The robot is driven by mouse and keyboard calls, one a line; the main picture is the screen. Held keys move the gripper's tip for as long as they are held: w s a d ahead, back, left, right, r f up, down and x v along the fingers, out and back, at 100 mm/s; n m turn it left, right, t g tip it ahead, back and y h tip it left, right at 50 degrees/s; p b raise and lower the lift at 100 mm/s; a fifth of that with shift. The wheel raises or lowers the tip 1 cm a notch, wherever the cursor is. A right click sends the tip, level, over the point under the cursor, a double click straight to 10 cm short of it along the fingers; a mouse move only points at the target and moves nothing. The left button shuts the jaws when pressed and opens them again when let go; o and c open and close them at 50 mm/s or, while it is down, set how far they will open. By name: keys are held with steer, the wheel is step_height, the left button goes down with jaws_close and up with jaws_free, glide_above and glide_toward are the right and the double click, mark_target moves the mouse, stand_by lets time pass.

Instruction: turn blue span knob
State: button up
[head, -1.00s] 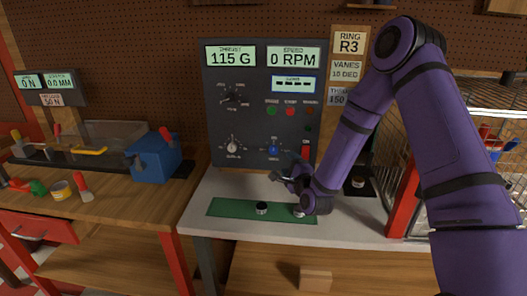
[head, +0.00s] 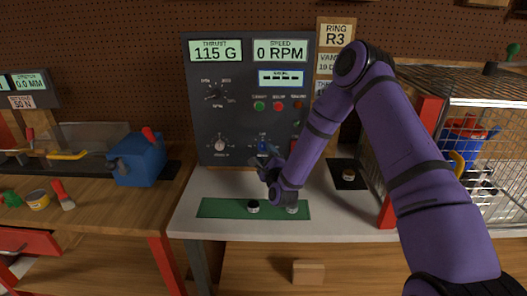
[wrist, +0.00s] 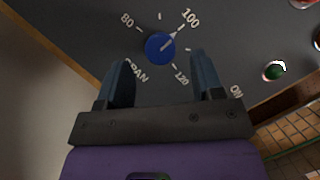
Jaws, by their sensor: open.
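The blue span knob (wrist: 160,48) is round and sits on the dark panel in the wrist view. Its pale pointer line aims at the 100 mark, among printed 80, 100 and 120. My gripper (wrist: 162,72) is open, with one finger on each side below the knob in the picture. Nothing is between the fingers, and whether they touch the knob cannot be told. In the head view the knob (head: 263,146) shows low on the panel, partly crowded by my gripper (head: 262,166), which points at it.
The panel (head: 200,110) reads 115 G and 0 RPM. A white knob (head: 219,144) is left of the blue one; green and red buttons (head: 278,106) are above. A green mat (head: 225,209) with small dark-and-white pieces lies below my gripper. A wire cage (head: 490,110) stands at right.

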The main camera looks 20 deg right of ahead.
mark_target(262, 146)
steer(key=shift+x, duration=1.45)
steer(key=c, duration=0.9)
